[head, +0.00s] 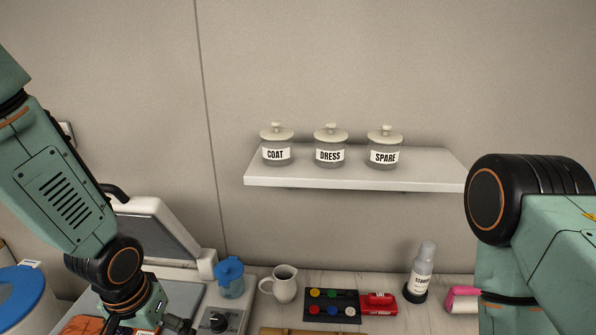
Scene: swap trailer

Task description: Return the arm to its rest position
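My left arm (55,185) comes in from the left and bends down. Only the top of my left gripper (150,325) shows at the bottom edge, over the left end of the counter. Its fingertips are cut off, so I cannot see whether it is open or holding anything. My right arm (555,250) comes in from the right, with a big black joint beside the shelf's right end. Its lower link goes down out of the picture, and my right gripper is not in view.
A wall shelf (350,178) bears jars labelled COAT (276,150), DRESS (330,151) and SPARE (384,152). An open-lidded press (155,230) stands behind my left gripper. The counter holds a blue-lidded jug (230,280), white pitcher (284,284), button tray (332,306), red box (379,304) and spray bottle (420,275).

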